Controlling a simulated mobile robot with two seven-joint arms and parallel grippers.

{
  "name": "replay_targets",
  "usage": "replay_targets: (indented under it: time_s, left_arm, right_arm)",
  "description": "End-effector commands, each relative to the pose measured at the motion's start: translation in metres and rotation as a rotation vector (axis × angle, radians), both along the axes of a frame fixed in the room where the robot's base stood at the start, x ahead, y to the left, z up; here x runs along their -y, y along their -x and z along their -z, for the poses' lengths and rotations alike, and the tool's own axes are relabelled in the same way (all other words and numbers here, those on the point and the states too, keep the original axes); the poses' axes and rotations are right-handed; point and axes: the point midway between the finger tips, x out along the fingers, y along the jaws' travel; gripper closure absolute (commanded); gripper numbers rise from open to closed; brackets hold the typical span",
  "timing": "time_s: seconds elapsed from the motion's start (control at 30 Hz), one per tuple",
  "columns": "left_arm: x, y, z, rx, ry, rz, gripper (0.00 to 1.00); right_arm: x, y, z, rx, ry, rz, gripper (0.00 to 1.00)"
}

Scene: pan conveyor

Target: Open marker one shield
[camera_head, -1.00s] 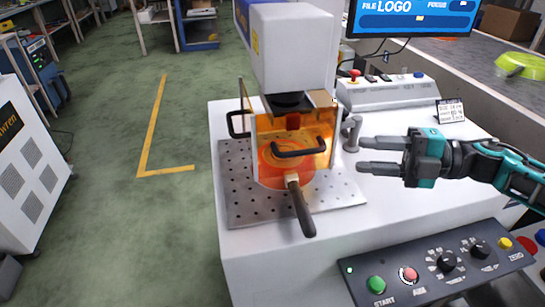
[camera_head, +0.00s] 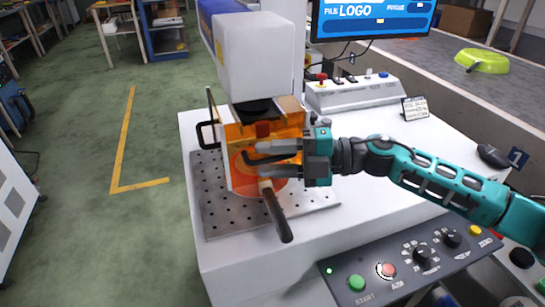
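The shield (camera_head: 236,178) of the marker is an orange see-through panel on the front of the white marking machine (camera_head: 262,55). It looks closed, hanging down in front of a pan. The pan's dark handle (camera_head: 277,215) sticks out below it towards me. My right gripper (camera_head: 262,153), teal and grey, has its fingers at the shield's black bar handle (camera_head: 246,158). The fingers overlap the handle, so I cannot tell whether they are closed on it. My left gripper is not in view.
A perforated metal plate (camera_head: 214,206) lies under the pan. A control panel (camera_head: 402,262) with buttons and knobs is at the front right. A small sign (camera_head: 415,108) and a switch box (camera_head: 352,94) stand behind my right arm. A green pan (camera_head: 483,61) sits at the far right.

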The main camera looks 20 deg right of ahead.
Motion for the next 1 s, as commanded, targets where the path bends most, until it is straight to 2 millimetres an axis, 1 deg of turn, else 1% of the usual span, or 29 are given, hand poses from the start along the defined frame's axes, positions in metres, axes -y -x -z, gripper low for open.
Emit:
replay_targets:
  time_s: [0.2, 0.23, 0.6, 1.0]
  left_arm:
    - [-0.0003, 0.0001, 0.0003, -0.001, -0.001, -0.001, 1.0]
    - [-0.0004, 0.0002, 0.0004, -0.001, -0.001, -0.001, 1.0]
    - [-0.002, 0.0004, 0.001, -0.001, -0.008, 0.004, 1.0]
    - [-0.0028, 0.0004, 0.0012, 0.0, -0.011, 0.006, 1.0]
  right_arm:
    - [-0.0001, -0.0002, 0.0003, 0.0, 0.0, 0.0, 0.62]
    - [-0.0001, -0.0002, 0.0003, 0.0, 0.0, 0.0, 0.64]
    - [0.0001, 0.0, 0.0004, 0.0, 0.001, 0.0, 0.99]
    - [0.0002, 0.0001, 0.0006, 0.0, 0.001, 0.0, 1.0]
